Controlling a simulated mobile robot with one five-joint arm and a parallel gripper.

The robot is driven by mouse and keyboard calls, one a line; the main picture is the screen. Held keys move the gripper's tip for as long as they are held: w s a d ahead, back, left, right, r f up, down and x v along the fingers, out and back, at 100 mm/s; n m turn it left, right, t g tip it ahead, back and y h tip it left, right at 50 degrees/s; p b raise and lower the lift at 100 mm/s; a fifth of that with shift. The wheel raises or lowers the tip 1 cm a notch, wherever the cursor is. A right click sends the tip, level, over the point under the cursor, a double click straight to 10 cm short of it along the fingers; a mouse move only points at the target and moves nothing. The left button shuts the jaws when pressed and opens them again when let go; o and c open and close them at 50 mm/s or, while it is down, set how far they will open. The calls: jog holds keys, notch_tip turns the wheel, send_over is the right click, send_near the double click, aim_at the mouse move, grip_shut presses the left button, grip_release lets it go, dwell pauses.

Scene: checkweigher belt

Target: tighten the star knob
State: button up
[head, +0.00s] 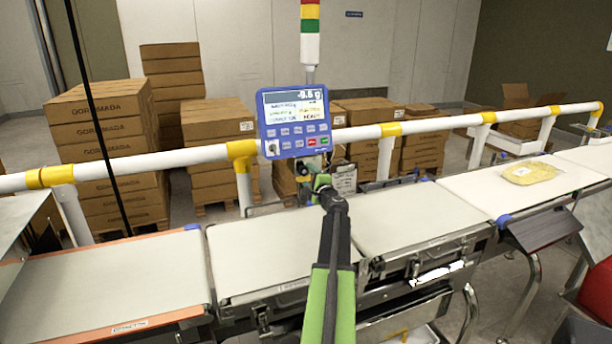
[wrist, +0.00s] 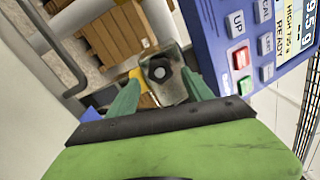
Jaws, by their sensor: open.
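The star knob (wrist: 158,71) shows in the wrist view as a small black round knob with a pale centre, on a grey-beige bracket beside the blue display unit. My gripper (wrist: 161,84) is open, its two green fingers on either side of the knob's near side. I cannot tell whether they touch it. In the head view my gripper (head: 322,182) reaches up to just below the blue display unit (head: 294,121). There the arm and gripper cover most of the bracket area, and I cannot make out the knob clearly.
A white and yellow guard rail (head: 190,158) runs across behind the belts, close to my gripper. White conveyor belts (head: 275,255) lie on both sides of my arm. A yellow packet (head: 528,173) lies on the right belt. Stacked cartons (head: 105,150) stand behind the rail.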

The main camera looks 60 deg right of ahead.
jog(key=v, duration=1.4)
jog(key=shift+s+a, duration=0.25)
jog(key=shift+a, duration=0.05)
